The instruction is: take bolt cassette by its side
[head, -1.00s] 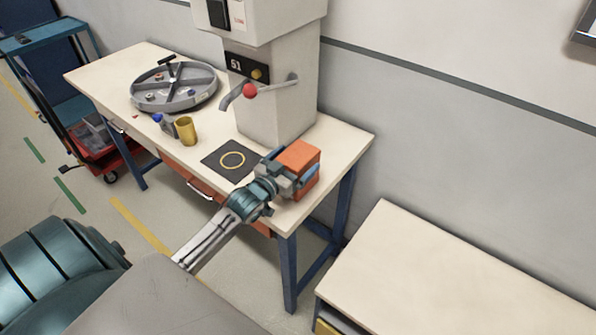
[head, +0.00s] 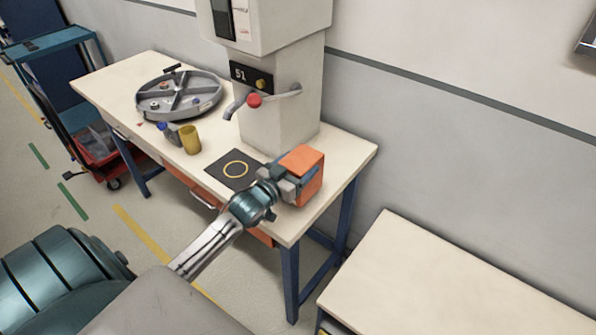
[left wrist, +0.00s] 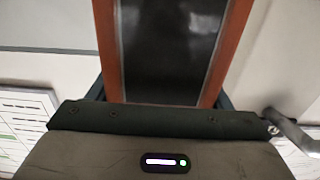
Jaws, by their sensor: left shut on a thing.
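The orange bolt cassette (head: 309,169) is at the right end of the workbench, beside the machine column. In the left wrist view the cassette (left wrist: 218,62) shows as an orange frame around a dark face, right in front of my left gripper (left wrist: 155,102). My left gripper (head: 294,183) is shut on the cassette from its near left side. I cannot tell whether the cassette touches the bench top. My right gripper is not in view.
On the bench (head: 345,160) stand a machine (head: 275,100) with a red-knobbed lever, a black mat (head: 222,170) with a yellow ring, a yellow cup (head: 190,139) and a round divided tray (head: 205,104). A second table (head: 420,270) stands at lower right, its top clear.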

